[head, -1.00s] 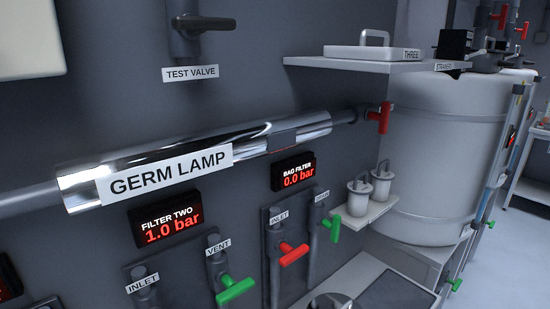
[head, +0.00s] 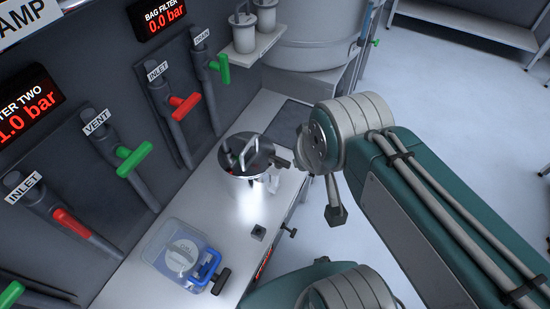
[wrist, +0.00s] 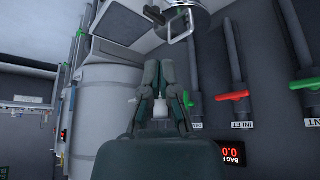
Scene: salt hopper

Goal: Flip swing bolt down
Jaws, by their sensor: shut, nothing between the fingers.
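A steel housing (head: 243,190) with a shiny round lid and a loop handle (head: 249,151) stands on the bench; its rim and handle also show at the top of the wrist view (wrist: 184,22). A small dark knob-like part beside the rim (wrist: 154,14) may be the swing bolt; its exact pose is unclear. In the wrist view my gripper (wrist: 158,68) is shut and empty, its fingertips apart from the housing, just below it in the picture. In the head view my arm reaches in from the right, and its wrist hides part of the space beside the housing.
Red and green valve handles (head: 134,161) stick out from the left wall. A white tank (head: 318,35) stands behind. Open floor lies to the right.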

